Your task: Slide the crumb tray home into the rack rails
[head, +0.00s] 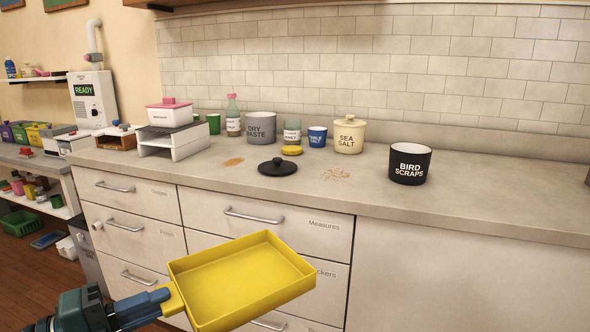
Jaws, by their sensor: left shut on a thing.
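The yellow crumb tray (240,282) is a shallow, open, rectangular pan with a short handle at its left end. It looks empty. My left gripper (165,297) is shut on that handle and holds the tray in front of the drawers, at the lower middle of the head view. A low white rack (187,146) with an open front stands on the counter at the left, apart from the tray. Any rails inside it are too small to make out. My right gripper is not in view.
A white box with a pink lid (170,113) sits on the rack. On the counter (480,205) are a black lid (278,168), crumbs (335,174), an orange-brown patch (233,162) and a Bird Scraps bin (410,165). Drawer handles (254,216) stick out from the front. The counter's right side is clear.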

